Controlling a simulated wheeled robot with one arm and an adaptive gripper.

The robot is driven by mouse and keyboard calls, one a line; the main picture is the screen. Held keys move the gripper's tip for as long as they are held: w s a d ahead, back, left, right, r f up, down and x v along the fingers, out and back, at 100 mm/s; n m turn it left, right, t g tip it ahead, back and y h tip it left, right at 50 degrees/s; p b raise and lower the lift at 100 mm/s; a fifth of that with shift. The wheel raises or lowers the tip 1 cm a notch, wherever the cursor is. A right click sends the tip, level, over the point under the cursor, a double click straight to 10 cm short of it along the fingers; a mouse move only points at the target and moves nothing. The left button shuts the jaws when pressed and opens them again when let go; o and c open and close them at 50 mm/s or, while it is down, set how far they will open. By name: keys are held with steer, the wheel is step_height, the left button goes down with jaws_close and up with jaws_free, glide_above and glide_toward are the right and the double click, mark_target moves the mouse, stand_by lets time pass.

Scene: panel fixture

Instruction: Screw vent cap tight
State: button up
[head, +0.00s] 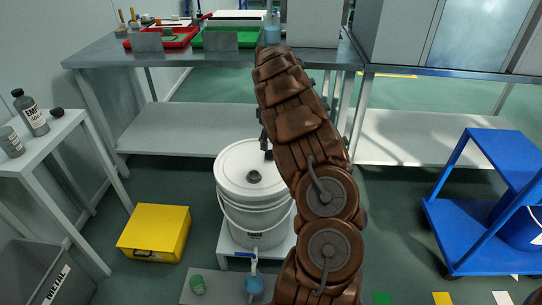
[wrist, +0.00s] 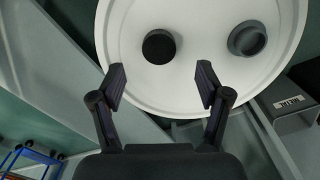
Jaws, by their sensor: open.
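A white bucket (head: 254,220) with a white lid (head: 236,160) stands in the middle of the head view. In the wrist view the lid (wrist: 205,85) carries a round black cap (wrist: 158,47) and, to its right, a dark grey ring-shaped fitting (wrist: 247,38). A dark fitting (head: 253,177) also shows on the lid in the head view. I cannot tell whether the black cap is seated on a thread. My gripper (wrist: 162,84) is open and empty, its fingers apart; in the wrist view the cap appears beyond the gap, not between them. The arm hides the lid's right side in the head view.
The bucket stands on a low white stand (head: 230,245). A yellow box (head: 154,232) is at left, a blue cart (head: 480,200) at right. A side table (head: 50,140) holds dark bottles (head: 31,112). A metal bench (head: 100,52) with red and green trays stands behind.

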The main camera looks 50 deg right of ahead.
mark_target(271, 153)
steer(key=shift+f+b, duration=0.4)
steer(key=shift+f, duration=2.2)
steer(key=c, duration=1)
steer(key=shift+r, duration=0.15)
